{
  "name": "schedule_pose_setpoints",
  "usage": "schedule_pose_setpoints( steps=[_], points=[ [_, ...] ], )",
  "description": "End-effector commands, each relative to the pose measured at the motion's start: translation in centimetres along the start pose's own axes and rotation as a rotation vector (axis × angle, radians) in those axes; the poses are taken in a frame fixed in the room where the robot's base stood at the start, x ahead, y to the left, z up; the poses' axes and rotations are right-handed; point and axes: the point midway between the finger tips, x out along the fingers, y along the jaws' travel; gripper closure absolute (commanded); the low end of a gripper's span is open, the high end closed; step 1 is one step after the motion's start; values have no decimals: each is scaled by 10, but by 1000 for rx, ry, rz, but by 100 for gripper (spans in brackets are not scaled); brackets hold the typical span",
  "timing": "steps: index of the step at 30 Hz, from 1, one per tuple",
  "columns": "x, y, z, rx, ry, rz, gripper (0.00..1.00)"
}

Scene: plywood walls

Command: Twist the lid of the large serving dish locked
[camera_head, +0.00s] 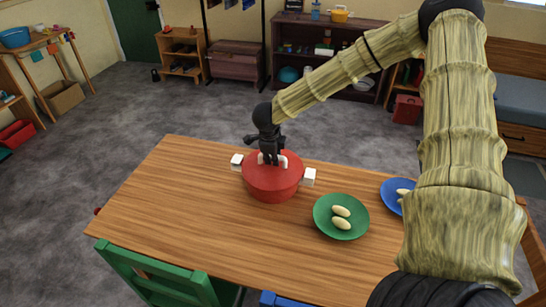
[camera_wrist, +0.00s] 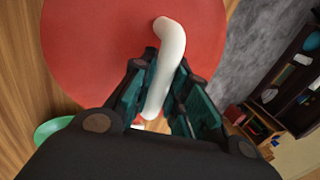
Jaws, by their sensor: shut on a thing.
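The large serving dish (camera_head: 271,188) is a round red pot with two white side handles, standing on the wooden table. Its red lid (camera_head: 252,163) sits on top, and also fills much of the wrist view (camera_wrist: 90,50). The lid carries a white curved handle (camera_wrist: 170,45). My gripper (camera_head: 270,154) comes down from above onto the lid. In the wrist view its fingers (camera_wrist: 158,100) are on either side of the white handle and closed on it. Whether the lid is locked cannot be seen.
A green plate (camera_head: 322,220) with two pale oval pieces lies right of the dish. A blue plate (camera_head: 388,197) with a similar piece is partly hidden by my arm. A green chair (camera_head: 150,268) stands at the near edge. The table's left part is clear.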

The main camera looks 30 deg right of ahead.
Motion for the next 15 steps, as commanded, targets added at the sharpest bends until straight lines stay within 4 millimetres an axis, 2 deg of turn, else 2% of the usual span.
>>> schedule_pose_setpoints(
  steps=[1,2,5,15],
  points=[
    [0,0,0,0,0,0,100],
    [0,0,0,-1,0,0,78],
    [0,0,0,-1,0,0,60],
    [-1,0,0,-1,-1,0,59]
  ],
)
